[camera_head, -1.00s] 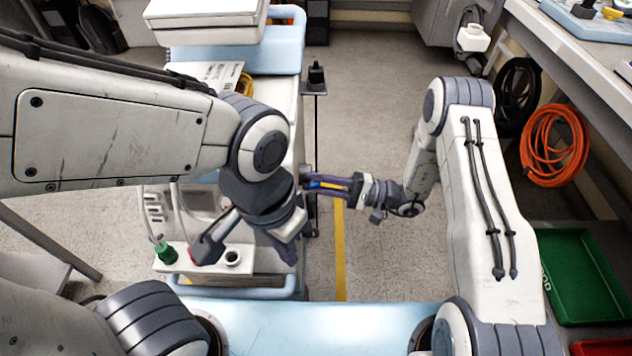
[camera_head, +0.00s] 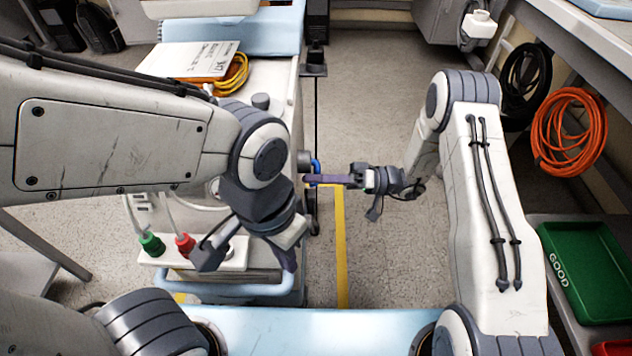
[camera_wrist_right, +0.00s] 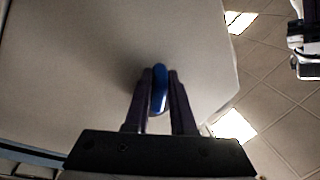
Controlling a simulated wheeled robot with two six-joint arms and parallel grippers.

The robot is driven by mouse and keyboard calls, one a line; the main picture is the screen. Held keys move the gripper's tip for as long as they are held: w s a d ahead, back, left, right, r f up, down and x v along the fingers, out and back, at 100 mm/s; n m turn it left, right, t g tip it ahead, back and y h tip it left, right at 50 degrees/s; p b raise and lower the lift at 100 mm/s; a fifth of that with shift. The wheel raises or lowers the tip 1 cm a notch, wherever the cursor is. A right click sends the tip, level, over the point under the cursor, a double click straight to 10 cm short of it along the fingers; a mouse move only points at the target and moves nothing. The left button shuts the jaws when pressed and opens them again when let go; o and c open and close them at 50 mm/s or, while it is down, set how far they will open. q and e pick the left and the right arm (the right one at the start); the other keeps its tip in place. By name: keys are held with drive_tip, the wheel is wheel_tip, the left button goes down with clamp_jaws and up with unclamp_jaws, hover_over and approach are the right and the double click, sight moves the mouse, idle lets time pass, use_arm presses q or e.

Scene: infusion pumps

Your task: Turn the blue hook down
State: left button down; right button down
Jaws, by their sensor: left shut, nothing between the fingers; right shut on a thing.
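The blue hook (camera_head: 316,171) sticks out from the right side of the white cart, at the tips of my right gripper (camera_head: 322,179). In the right wrist view the blue hook (camera_wrist_right: 158,88) stands between the two dark fingers of my right gripper (camera_wrist_right: 159,92), which is shut on it. The fingers cover part of the hook in the head view. My left gripper (camera_head: 290,258) hangs over the front of the cart, shut and empty, away from the hook; its fingertips are partly hidden behind its own wrist.
A green tray (camera_head: 590,270) stands at the right.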

drive_tip(key=n, duration=0.1)
drive_tip(key=f+n+b, duration=0.1)
drive_tip(key=n+g+b, duration=0.1)
drive_tip(key=shift+w+f+n, duration=0.2)
drive_tip(key=shift+w+n, duration=0.05)
drive_tip(key=shift+n, duration=0.05)
drive_tip(key=shift+w+f+n+h+b, duration=0.1)
drive_tip(key=shift+w+n+h+b, duration=0.15)
drive_tip(key=shift+n+h+b, duration=0.45)
drive_tip(key=shift+n+y, duration=0.3)
drive_tip(key=shift+n, duration=0.1)
drive_tip(key=c, duration=0.8)
unclamp_jaws()
drive_tip(key=shift+w, duration=0.1)
drive_tip(key=shift+d, duration=0.1)
